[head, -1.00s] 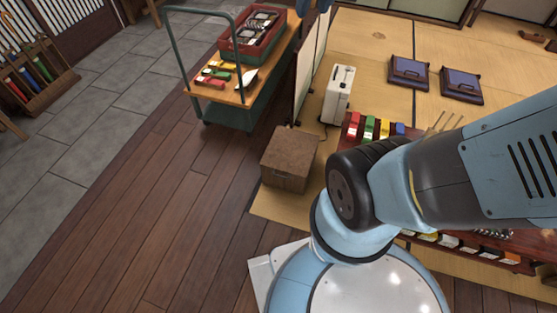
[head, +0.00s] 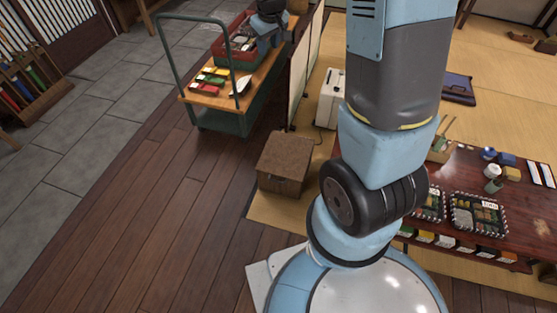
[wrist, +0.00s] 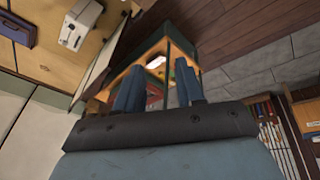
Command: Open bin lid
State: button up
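A brown box with a flat, closed-looking top (head: 285,163) stands on the floor left of my base, and a small latch or handle shows on its front. It is the only bin-like thing I can make out. My gripper (head: 268,38) is far from it, at the top of the head view near the red crate (head: 222,48) on the cart. In the wrist view, the blue fingers of my gripper (wrist: 159,90) stand apart with nothing held between them. I cannot tell whether they touch anything.
A green cart (head: 222,118) with a wooden top carries the crate and coloured items. A white appliance (head: 329,98) stands behind the box. A low red-brown table (head: 465,172) with lunch trays (head: 478,213) is at right. Wooden floor left of the box is clear.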

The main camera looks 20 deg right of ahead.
jog(key=w+f+n, duration=0.1)
jog(key=w+f, duration=0.2)
jog(key=f, duration=0.5)
jog(key=w+f+n, duration=0.1)
jog(key=w+f, duration=0.2)
jog(key=f, duration=0.6)
jog(key=n+g, duration=0.2)
jog(key=n, duration=0.3)
send_near(278, 182)
jog(key=shift+h, duration=0.4)
jog(key=f, duration=0.2)
jog(key=w+f, duration=0.1)
jog(key=f, duration=0.4)
jog(key=shift+w+d+f, duration=0.1)
jog(key=shift+w+f, duration=0.1)
jog(key=shift+f, duration=0.2)
jog(key=shift+c, duration=0.2)
grip_shut()
jog(key=shift+s, duration=0.1)
